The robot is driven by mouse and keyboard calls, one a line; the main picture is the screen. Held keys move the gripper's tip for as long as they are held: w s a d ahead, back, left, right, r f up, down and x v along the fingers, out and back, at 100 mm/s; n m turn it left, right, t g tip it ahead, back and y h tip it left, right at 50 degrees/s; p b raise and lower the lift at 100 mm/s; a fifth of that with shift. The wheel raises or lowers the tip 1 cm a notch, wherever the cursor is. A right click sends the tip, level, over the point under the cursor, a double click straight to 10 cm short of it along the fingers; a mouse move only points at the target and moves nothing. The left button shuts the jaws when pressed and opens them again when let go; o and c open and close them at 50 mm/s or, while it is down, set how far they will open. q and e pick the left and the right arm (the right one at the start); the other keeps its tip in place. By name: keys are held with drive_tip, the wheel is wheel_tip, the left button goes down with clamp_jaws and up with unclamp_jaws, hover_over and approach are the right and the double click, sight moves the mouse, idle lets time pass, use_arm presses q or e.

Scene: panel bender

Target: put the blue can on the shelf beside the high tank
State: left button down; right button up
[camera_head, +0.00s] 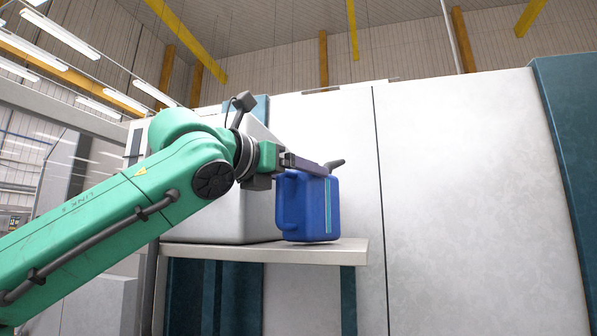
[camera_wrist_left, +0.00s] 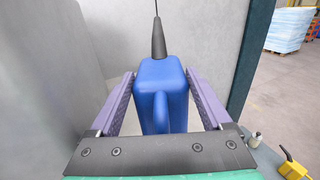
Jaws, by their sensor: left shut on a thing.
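The blue can (camera_head: 309,210) is upright at the shelf (camera_head: 345,250), close to the right side of the pale high tank (camera_head: 215,215). Its base looks level with the shelf top; I cannot tell whether it fully rests there. My left gripper (camera_head: 315,165) is shut on the upper part of the can. In the left wrist view the can (camera_wrist_left: 160,75) sits between the two purple fingers (camera_wrist_left: 161,88), its dark spout pointing away and its handle toward me. The tank's grey side (camera_wrist_left: 40,70) shows at the left there. My right gripper is not in view.
A tall white machine panel (camera_head: 455,200) stands behind and right of the shelf, with a dark teal column (camera_head: 568,150) at far right. A short bare strip of shelf lies right of the can. The left wrist view also shows a wrapped stack (camera_wrist_left: 288,30).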

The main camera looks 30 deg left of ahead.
use_arm(q)
drive_tip(key=shift+f, duration=0.1)
drive_tip(key=shift+s+d, duration=0.1)
drive_tip(key=shift+s, duration=0.05)
drive_tip(key=shift+f, duration=0.1)
unclamp_jaws()
drive_tip(key=shift+s, duration=0.1)
drive_tip(key=shift+f, duration=0.1)
drive_tip(key=s+a+b, duration=0.2)
drive_tip(key=s+b, duration=0.1)
drive_tip(key=s, duration=1.1)
drive_tip(key=shift+s, duration=0.3)
